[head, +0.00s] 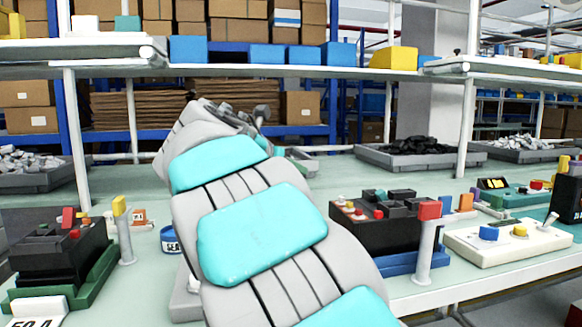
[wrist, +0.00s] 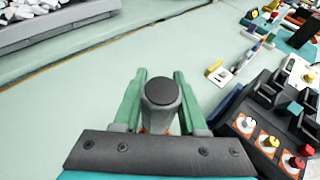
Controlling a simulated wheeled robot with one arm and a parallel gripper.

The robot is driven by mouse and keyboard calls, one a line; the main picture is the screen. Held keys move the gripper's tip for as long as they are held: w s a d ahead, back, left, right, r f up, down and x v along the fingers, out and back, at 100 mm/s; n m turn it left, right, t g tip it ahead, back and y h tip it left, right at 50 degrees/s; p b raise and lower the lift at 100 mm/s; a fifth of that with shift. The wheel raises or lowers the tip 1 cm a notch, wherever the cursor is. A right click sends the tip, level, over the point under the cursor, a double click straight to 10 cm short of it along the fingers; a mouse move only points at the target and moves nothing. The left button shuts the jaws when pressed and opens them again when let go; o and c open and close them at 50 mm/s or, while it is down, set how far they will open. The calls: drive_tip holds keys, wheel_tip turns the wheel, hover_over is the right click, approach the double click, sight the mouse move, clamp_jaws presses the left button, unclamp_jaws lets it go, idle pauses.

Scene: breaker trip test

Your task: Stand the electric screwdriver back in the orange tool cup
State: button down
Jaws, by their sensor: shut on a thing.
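In the wrist view my gripper (wrist: 160,100) has its two green fingers on either side of a grey, round-ended handle with a dark cap, which looks like the electric screwdriver (wrist: 161,92). The gripper is shut on it. I see the handle nearly end-on, so its lower part and tip are hidden. A little orange shows low between the fingers; I cannot tell whether it belongs to the screwdriver or the tool cup. I cannot make out the orange tool cup for certain in either view. In the head view my arm covers most of the gripper and the held tool.
A black breaker unit (head: 375,228) on a blue base stands right of my arm, with a red-topped post (head: 426,240) beside it. Another black unit (head: 58,250) stands at left. Grey trays (head: 420,158) line the back. The pale green bench (wrist: 95,100) is clear left of the gripper.

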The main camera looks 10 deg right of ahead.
drive_tip(key=shift+f+b, duration=0.35)
drive_tip(key=shift+f, duration=1.95)
drive_tip(key=shift+c, duration=1.9)
unclamp_jaws()
drive_tip(key=v, duration=0.7)
drive_tip(key=shift+s+a, duration=0.25)
drive_tip(key=shift+s, duration=0.1)
drive_tip(key=shift+a+r, duration=0.1)
